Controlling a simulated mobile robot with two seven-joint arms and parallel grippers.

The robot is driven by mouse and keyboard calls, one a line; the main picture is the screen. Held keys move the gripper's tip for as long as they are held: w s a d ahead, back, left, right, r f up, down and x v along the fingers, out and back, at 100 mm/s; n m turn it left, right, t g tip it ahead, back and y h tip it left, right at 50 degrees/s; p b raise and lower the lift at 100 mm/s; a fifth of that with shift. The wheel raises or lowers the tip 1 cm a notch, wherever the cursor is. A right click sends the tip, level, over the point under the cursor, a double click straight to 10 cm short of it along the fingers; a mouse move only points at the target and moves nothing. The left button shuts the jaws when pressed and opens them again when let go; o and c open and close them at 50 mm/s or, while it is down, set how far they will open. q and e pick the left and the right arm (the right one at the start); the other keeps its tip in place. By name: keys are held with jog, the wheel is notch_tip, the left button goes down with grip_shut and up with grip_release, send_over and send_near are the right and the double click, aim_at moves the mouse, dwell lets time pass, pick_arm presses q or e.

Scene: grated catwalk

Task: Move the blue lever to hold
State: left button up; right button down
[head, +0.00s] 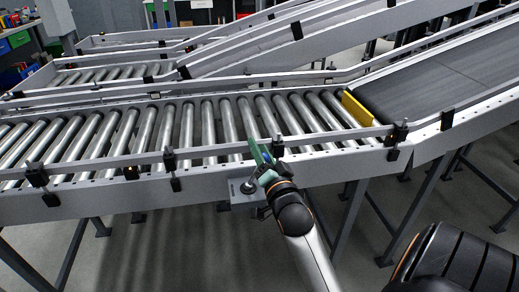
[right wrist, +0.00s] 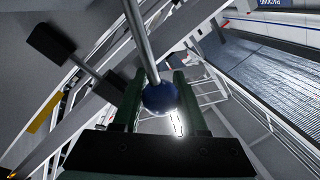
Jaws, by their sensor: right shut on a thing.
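In the right wrist view, the blue lever shows as a round blue knob (right wrist: 160,98) on a thin metal rod (right wrist: 138,35). My right gripper (right wrist: 163,95) has its two dark green fingers on either side of the knob and is shut on it. In the head view, my right gripper (head: 264,162) is at the conveyor's front rail, just above a small grey panel (head: 241,191) mounted on the side of the frame. The knob is mostly hidden by the gripper there, and any position labels are too small to read. My left gripper is not in view.
A roller conveyor (head: 130,130) runs across the head view, with a raised guard rail (head: 110,161) along its front. A yellow bar (head: 356,108) separates the rollers from a dark belt (head: 440,75) rising to the right. Support legs (head: 404,220) stand on the open grey floor below.

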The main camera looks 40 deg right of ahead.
jog(key=c, duration=0.8)
grip_release()
jog(key=shift+f, duration=0.2)
jog(key=shift+c, duration=0.2)
jog(key=o, duration=0.4)
jog(key=shift+r, duration=0.1)
